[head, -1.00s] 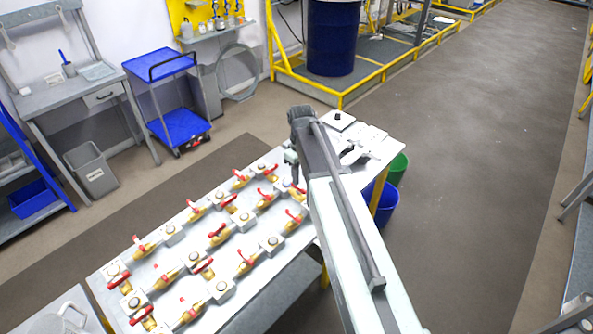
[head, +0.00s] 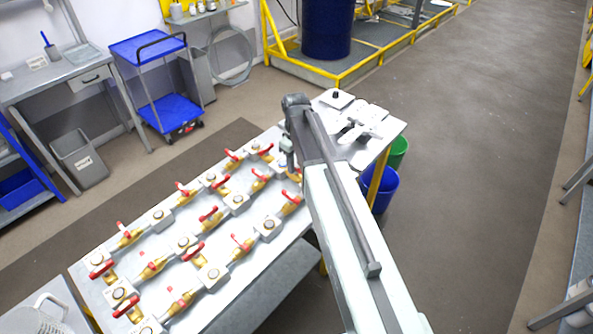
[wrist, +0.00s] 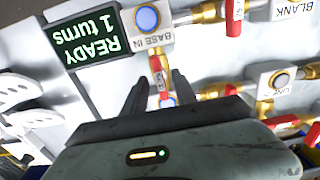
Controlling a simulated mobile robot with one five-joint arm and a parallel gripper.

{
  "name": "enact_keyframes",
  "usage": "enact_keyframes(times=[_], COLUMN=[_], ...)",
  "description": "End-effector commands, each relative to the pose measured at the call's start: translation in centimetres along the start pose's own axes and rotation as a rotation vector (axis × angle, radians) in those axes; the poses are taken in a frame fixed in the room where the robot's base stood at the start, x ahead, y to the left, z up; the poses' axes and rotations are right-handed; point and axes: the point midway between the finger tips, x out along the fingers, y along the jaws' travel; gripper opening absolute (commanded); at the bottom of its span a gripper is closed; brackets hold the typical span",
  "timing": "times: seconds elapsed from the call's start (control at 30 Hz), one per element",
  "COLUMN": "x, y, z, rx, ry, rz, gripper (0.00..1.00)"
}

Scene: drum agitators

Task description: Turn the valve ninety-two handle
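Several brass valves with red handles stand in rows on the white table (head: 85,275) in the head view. I cannot read which one is ninety-two. In the wrist view, my gripper (wrist: 159,92) is open, with its two dark fingers apart. A red handle (wrist: 157,78) on a brass valve lies between the fingers, with a visible gap on each side. This valve is beside a block (wrist: 148,22) marked BASE IN. My gripper also shows in the head view (head: 288,160), low over the far right part of the valve rows, partly hidden by my arm.
A display (wrist: 80,40) reading "READY 1 turns" is beside the block. Another red handle (wrist: 234,10) and white blocks are to the right. White paddle-like parts (head: 362,120) lie at the table's far end. Blue (head: 382,190) and green buckets stand beyond the table edge.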

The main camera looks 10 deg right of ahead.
Motion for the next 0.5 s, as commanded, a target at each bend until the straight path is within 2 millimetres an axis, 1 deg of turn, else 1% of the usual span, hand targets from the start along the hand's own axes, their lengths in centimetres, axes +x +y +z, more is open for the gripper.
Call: enact_keyframes(times=[0.2,0.23,0.27,0.3,0.33,0.5], x=[-0.03,-0.04,-0.04,-0.04,-0.04,-0.04], y=[0.04,0.05,0.05,0.06,0.06,0.08], z=[0.03,0.03,0.04,0.04,0.05,0.06], rx=[0.001,0.001,0.001,0.001,0.001,0.002], ry=[0.000,0.000,0.000,0.000,0.000,0.000], rz=[0.000,0.000,0.000,0.000,0.000,0.000], gripper=[0.34,0.28,0.20,0.09,0.00,0.00])
